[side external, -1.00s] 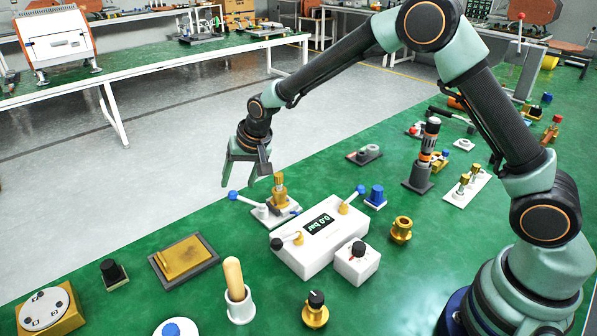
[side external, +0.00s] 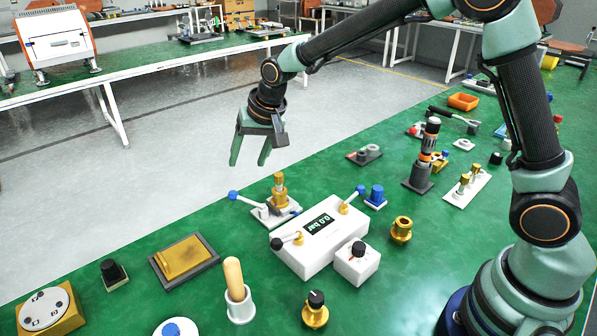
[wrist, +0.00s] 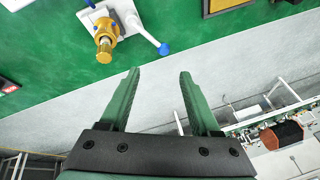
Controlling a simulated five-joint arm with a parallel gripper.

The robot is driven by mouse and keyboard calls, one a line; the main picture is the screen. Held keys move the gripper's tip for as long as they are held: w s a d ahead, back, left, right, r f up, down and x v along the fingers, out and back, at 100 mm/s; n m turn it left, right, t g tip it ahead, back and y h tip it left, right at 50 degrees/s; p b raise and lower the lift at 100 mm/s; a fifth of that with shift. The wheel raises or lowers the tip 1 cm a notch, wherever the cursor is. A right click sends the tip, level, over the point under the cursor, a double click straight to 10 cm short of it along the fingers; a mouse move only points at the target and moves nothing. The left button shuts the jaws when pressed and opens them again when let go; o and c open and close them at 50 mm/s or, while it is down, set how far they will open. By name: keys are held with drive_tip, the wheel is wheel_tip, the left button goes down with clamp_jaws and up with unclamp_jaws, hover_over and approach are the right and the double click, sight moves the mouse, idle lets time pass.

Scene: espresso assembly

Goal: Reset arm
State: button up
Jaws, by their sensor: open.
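My gripper (side external: 250,155) is open and empty in the side external view. It hangs in the air above the far edge of the green table, up and left of a brass valve fitting (side external: 279,190) on a white base with blue-tipped levers. In the wrist view, the two green fingers of my gripper (wrist: 158,95) are spread apart with nothing between them. The brass fitting (wrist: 104,45) and its blue-tipped lever lie beyond the fingertips there, apart from them.
A white gauge box (side external: 318,238) reading 0.0 bar stands mid-table. Nearby are a brass pad (side external: 184,258), a wooden-handled tool (side external: 236,280) in a white holder, a blue knob (side external: 376,195) and a dark stand (side external: 417,177). The grey floor (side external: 150,165) beyond the table is clear.

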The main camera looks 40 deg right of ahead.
drive_tip(key=s+d+r+n, duration=0.2)
drive_tip(key=s+d+r, duration=0.5)
drive_tip(key=s+r, duration=0.15)
drive_tip(key=s+d+n, duration=0.1)
drive_tip(key=s+d, duration=0.1)
drive_tip(key=s, duration=0.5)
drive_tip(key=s+d+n+t+h, duration=0.1)
drive_tip(key=s+d, duration=0.2)
drive_tip(key=s, duration=0.5)
drive_tip(key=shift+r, duration=0.35)
